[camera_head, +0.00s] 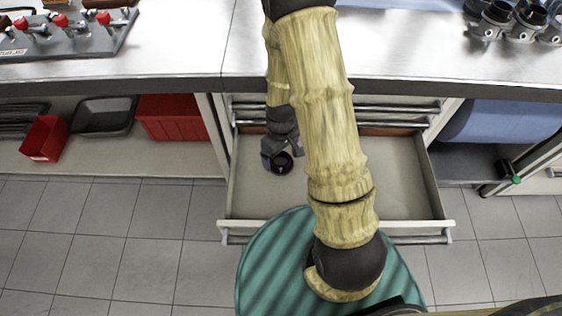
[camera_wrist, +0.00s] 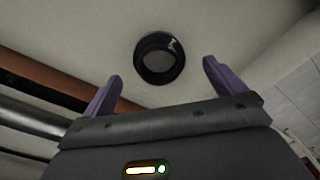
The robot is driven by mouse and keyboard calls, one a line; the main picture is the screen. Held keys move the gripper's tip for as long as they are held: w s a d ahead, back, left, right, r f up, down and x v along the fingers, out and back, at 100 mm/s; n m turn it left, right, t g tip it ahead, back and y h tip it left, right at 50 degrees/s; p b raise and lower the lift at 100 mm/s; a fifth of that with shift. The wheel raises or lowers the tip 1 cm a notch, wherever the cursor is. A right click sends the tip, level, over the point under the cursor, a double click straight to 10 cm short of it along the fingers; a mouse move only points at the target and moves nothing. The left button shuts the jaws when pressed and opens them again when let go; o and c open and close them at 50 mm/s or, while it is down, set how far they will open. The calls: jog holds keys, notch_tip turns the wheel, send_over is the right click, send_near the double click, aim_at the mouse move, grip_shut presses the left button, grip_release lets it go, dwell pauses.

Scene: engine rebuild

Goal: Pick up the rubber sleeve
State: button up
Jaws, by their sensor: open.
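The rubber sleeve (camera_wrist: 158,80) is a short black ring. It lies on the pale floor of the open drawer (camera_head: 400,185), and its round opening faces my wrist camera. In the head view the sleeve (camera_head: 284,169) shows at the tip of my gripper (camera_head: 274,156), which partly covers it. In the wrist view my gripper (camera_wrist: 162,72) is open, with its two purple fingers apart. The sleeve appears beyond the fingertips, roughly centred between them. Nothing is held. I cannot tell the exact gap between fingertips and sleeve.
The drawer's front edge (camera_head: 235,229) and side walls surround the sleeve. The metal worktop (camera_head: 180,55) overhangs the back of the drawer. Red bins (camera_head: 172,118) sit on the left shelf. The rest of the visible drawer floor looks empty.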

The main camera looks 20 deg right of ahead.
jog(key=f, duration=0.5)
jog(key=shift+w+b, duration=0.25)
jog(key=shift+b, duration=0.15)
jog(key=c, duration=1.1)
